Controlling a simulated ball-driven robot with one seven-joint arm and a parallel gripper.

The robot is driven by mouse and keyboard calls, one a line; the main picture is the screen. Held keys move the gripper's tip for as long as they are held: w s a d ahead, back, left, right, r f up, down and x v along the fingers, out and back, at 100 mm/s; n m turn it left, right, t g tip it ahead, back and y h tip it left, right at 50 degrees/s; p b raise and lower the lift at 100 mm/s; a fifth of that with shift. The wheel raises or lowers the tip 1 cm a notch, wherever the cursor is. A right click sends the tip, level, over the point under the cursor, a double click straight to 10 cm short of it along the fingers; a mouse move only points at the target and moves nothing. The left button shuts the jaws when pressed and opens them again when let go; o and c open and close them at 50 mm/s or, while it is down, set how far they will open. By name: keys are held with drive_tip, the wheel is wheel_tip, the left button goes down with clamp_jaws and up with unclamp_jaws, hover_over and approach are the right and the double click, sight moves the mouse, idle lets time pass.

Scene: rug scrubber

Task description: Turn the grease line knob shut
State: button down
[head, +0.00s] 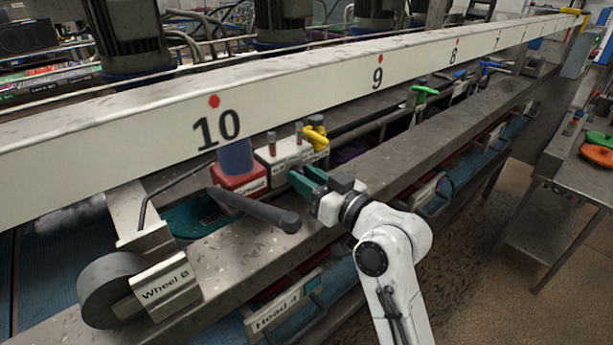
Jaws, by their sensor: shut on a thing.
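My gripper (302,180), with green fingers, reaches in from the right at the front of a white block (284,151) with several small fittings on top. The fingers are shut on a small knob at the block's lower front; they hide nearly all of it, so its turn angle cannot be told. Left of the block is a red housing (236,178) with a white label that seems to read "Grease". A thick dark lever (255,210) sticks out below it, in front of and left of my fingers.
A long white beam (330,81) marked 10, 9 and 8 runs above the work area. A yellow handle (317,134) stands just behind the block. A steel rail (400,150) runs below. A roller (110,289) by "Wheel B" is lower left. A steel table (570,165) stands right.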

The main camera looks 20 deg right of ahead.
drive_tip(key=shift+m, duration=0.6)
drive_tip(key=c, duration=0.8)
unclamp_jaws()
drive_tip(key=shift+s+d+f, duration=0.15)
drive_tip(key=shift+s+d, duration=0.05)
drive_tip(key=shift+s, duration=0.3)
drive_tip(key=b+v, duration=0.2)
drive_tip(key=v, duration=0.7)
drive_tip(key=shift+s+b, duration=0.4)
